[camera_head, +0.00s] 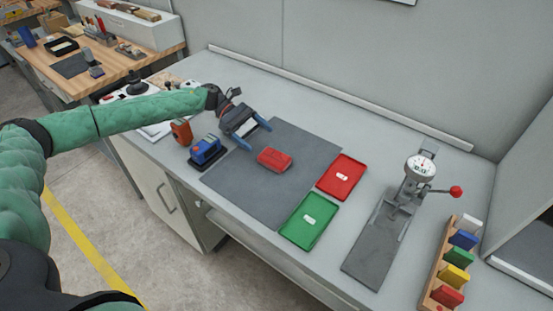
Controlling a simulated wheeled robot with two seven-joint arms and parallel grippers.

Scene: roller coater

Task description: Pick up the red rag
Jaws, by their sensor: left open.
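The red rag (275,159) is a small folded block lying on the dark grey mat (250,200) on the bench. My left gripper (256,136) reaches in from the left above the mat's back left part. Its two blue-grey fingers are spread apart and empty. My right gripper is not in view.
A blue device (206,149) and an orange-brown holder (181,132) stand left of the mat. A red tray (341,176) and a green tray (310,220) lie to its right. Farther right are a dial gauge stand (419,168) and a rack of coloured blocks (457,262).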

